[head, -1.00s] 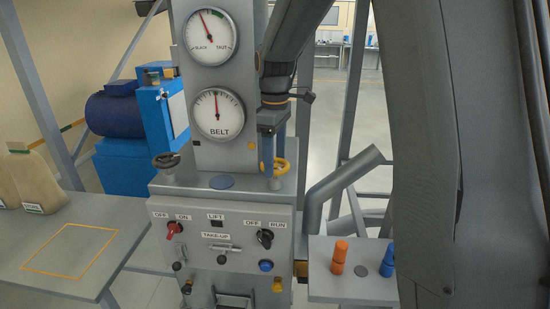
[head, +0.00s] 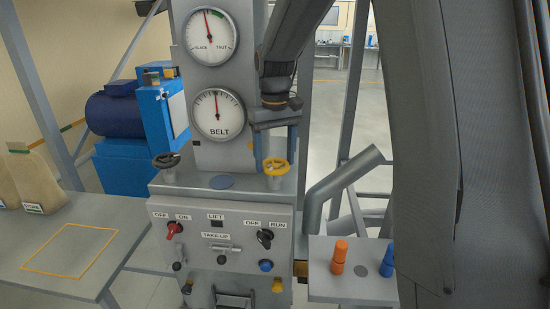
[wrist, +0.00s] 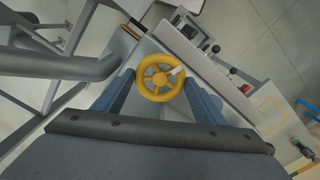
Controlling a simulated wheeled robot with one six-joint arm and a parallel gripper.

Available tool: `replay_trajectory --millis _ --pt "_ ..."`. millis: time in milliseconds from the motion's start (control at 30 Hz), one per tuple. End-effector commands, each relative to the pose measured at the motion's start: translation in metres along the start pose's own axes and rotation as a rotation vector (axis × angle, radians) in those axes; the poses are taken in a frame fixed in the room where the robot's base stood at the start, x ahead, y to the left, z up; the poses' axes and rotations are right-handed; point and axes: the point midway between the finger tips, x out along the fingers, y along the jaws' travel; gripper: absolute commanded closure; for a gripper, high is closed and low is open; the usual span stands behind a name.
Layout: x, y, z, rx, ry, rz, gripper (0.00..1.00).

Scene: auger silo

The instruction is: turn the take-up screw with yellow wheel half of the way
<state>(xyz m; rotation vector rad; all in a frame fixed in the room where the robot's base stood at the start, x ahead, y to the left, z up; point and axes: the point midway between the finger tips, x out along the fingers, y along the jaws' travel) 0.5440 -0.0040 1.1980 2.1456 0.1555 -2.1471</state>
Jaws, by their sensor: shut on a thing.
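The yellow wheel (head: 276,167) of the take-up screw sits on the right end of the panel's top ledge. My gripper (head: 274,158) comes down on it from above, one finger on each side. In the wrist view the yellow wheel (wrist: 160,78) lies between my two blue-grey fingers, my gripper (wrist: 162,84) shut on its rim. A pale mark shows on the rim at upper right. The upper dial (head: 211,36), marked slack and taut, has its needle pointing up and slightly left, short of the green band. The lower dial (head: 218,114) is marked BELT, its needle nearly straight up.
A dark wheel (head: 166,161) stands at the ledge's left end. The control panel (head: 220,232) below has a red switch (head: 174,229) and a black knob (head: 265,237). Orange (head: 339,257) and blue (head: 387,261) pieces stand on the right shelf. A grey pipe (head: 340,180) rises beside it.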

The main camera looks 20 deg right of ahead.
Motion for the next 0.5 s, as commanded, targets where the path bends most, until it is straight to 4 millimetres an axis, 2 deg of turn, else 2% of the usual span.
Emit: replay_trajectory --millis 500 --pt "-0.0020 0.0003 -0.0013 0.059 0.005 0.001 0.58"
